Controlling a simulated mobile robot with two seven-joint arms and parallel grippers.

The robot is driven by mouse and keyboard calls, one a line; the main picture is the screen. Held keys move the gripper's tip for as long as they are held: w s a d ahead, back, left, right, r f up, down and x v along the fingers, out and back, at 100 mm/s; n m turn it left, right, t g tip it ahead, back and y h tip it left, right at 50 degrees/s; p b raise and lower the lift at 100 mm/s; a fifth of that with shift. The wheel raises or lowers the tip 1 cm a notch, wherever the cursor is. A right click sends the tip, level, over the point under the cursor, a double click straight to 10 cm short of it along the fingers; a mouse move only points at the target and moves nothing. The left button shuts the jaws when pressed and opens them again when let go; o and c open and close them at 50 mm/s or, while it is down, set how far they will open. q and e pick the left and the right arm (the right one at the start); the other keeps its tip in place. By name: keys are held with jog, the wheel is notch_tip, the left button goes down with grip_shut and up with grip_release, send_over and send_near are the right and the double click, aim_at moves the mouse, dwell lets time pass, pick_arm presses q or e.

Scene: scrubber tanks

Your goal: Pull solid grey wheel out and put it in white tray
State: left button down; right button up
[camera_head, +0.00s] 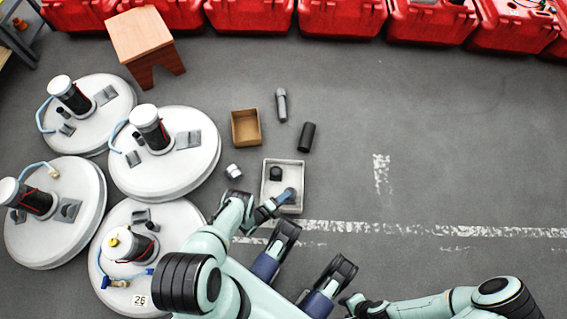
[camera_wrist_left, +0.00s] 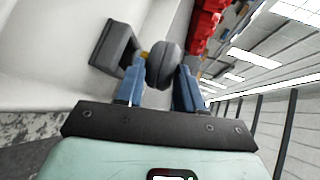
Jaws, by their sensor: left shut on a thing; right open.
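The solid grey wheel (camera_wrist_left: 166,66) is between the two blue fingers of my left gripper (camera_wrist_left: 160,88), which is shut on it. In the head view my left gripper (camera_head: 288,196) is over the near right part of the white tray (camera_head: 267,200). The wheel cannot be made out clearly there. A dark grey open-sided piece (camera_wrist_left: 113,45) on a white surface shows beside the wheel in the wrist view. My right gripper (camera_head: 355,303) is low in the head view, open and empty.
Several white round tank lids (camera_head: 165,167) with fittings stand at the left. A wooden stool (camera_head: 142,42) and red crates (camera_head: 340,16) are behind. The floor at right is clear.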

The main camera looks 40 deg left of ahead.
pick_arm(q)
jog(key=shift+f, duration=0.1)
jog(key=shift+f, duration=0.35)
